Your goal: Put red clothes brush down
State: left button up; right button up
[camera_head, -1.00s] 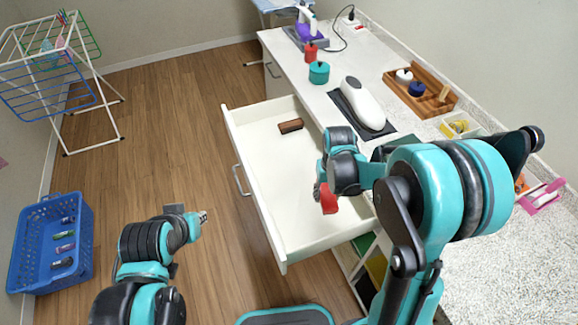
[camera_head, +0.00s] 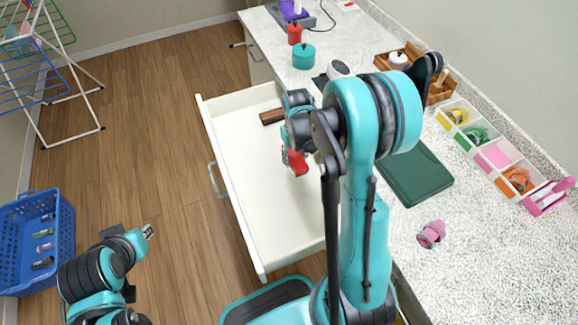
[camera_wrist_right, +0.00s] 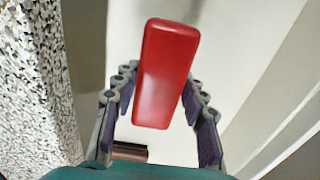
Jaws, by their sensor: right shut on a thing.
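The red clothes brush (camera_head: 298,162) is held in my right gripper (camera_head: 290,156), over the open white drawer (camera_head: 250,190). In the right wrist view the brush (camera_wrist_right: 167,70) sits between the two fingers of the right gripper (camera_wrist_right: 160,100), which are shut on it. The white drawer floor shows beyond it. I cannot tell the exact height of the brush above that floor. My left gripper (camera_head: 148,232) is at the lower left, over the wood floor; its fingers are too small to read.
A brown brush (camera_head: 271,117) lies at the drawer's far end; it also shows in the right wrist view (camera_wrist_right: 130,152). The speckled counter (camera_head: 450,270) beside the drawer holds a green book-like thing (camera_head: 415,172), a pink roll (camera_head: 431,234) and several small bins. A blue basket (camera_head: 38,240) stands at left.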

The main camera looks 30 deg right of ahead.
notch_tip(320, 180, down, 7)
jog(key=shift+f+b, duration=0.2)
jog(key=shift+b, duration=1.05)
jog(key=shift+r, duration=0.1)
jog(key=shift+f, duration=0.2)
jog(key=o, duration=1.1)
jog(key=shift+r, duration=0.1)
